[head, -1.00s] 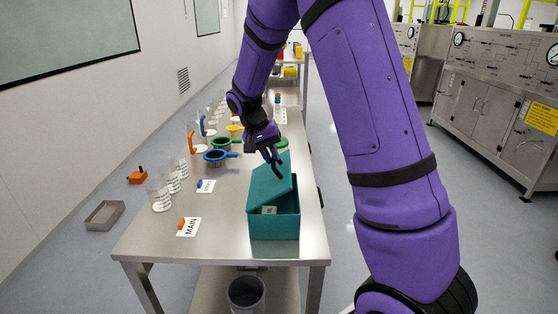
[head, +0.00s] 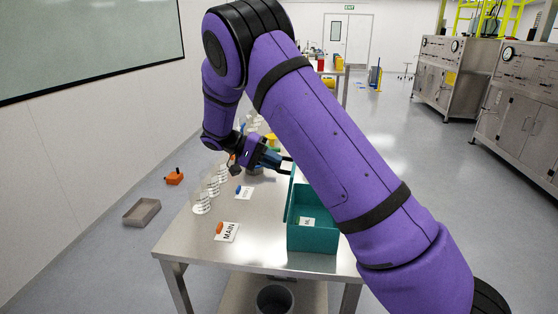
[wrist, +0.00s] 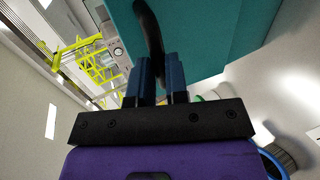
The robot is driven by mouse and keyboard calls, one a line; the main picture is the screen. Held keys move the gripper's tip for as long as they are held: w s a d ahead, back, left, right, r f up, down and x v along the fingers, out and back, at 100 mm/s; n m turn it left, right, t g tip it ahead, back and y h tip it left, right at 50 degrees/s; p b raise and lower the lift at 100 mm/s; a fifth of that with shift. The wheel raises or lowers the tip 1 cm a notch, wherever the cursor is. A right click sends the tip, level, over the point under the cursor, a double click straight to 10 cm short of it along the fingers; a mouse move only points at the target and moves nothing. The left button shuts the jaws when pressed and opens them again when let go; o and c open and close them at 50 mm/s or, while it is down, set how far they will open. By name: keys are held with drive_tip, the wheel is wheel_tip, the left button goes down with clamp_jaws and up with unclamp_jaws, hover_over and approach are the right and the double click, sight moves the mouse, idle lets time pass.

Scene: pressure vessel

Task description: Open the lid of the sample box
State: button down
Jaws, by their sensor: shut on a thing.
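The teal sample box (head: 313,238) stands on the near end of the steel table, with a small white label visible inside it. Its teal lid (head: 291,198) stands raised, seen nearly edge-on at the box's left side; in the wrist view it fills the top right (wrist: 215,35). My gripper (head: 284,163) is at the upper part of the lid, on its left side. In the wrist view its two blue fingers (wrist: 159,62) are closed on the lid's dark curved handle (wrist: 150,32). My arm hides part of the box's right side.
The steel table (head: 258,250) also bears a white MAIN card (head: 227,232), another small card (head: 244,192) and several glass beakers (head: 201,202) along the left. A grey tray (head: 141,212) and an orange object (head: 174,177) lie on the floor at left.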

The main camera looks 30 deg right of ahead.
drive_tip(key=shift+w+a+f, duration=0.25)
drive_tip(key=shift+a+f, duration=0.15)
drive_tip(key=shift+a, duration=0.1)
drive_tip(key=shift+w+a+f, duration=0.25)
drive_tip(key=shift+a+f, duration=0.15)
drive_tip(key=shift+a, duration=0.05)
drive_tip(key=c, duration=1.1)
unclamp_jaws()
drive_tip(key=shift+d, duration=0.1)
drive_tip(key=shift+r, duration=0.1)
drive_tip(key=v, duration=1.1)
drive_tip(key=shift+d, duration=0.1)
